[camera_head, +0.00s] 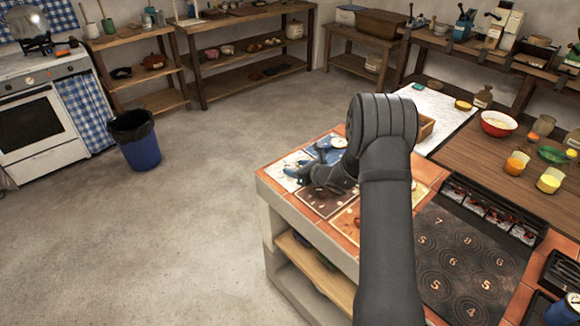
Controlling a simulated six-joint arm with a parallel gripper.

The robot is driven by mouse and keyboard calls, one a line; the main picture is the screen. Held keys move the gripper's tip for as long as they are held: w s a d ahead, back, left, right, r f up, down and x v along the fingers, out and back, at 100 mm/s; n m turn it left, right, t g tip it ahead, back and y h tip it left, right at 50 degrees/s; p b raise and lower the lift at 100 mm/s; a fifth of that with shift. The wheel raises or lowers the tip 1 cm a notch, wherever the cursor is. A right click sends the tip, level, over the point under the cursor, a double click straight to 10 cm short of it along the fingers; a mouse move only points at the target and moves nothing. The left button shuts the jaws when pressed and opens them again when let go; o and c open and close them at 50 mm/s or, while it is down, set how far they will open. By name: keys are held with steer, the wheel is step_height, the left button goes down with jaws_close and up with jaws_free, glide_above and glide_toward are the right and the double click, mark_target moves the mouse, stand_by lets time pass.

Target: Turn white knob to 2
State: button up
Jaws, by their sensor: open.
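A small pale round piece (338,142), which may be the white knob, sits by a blue panel (318,150) at the far part of the tiled counter. No number 2 can be made out beside it. My gripper (300,172) is low over the panels, left of and nearer than the pale piece, apart from it in the picture. It is open, and I see nothing held in it. My arm covers part of the counter, so other knobs or marks there may be hidden.
Several coloured panels (322,197) are set in the tiled counter (270,187). A dark numbered plate (448,255) lies right of my arm, beside a black tray (455,190). A wooden table (455,150) with a red bowl (498,124) stands behind. Open floor lies left.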

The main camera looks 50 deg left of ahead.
mark_target(291, 166)
steer(key=shift+x, duration=1.9)
steer(key=c, duration=1)
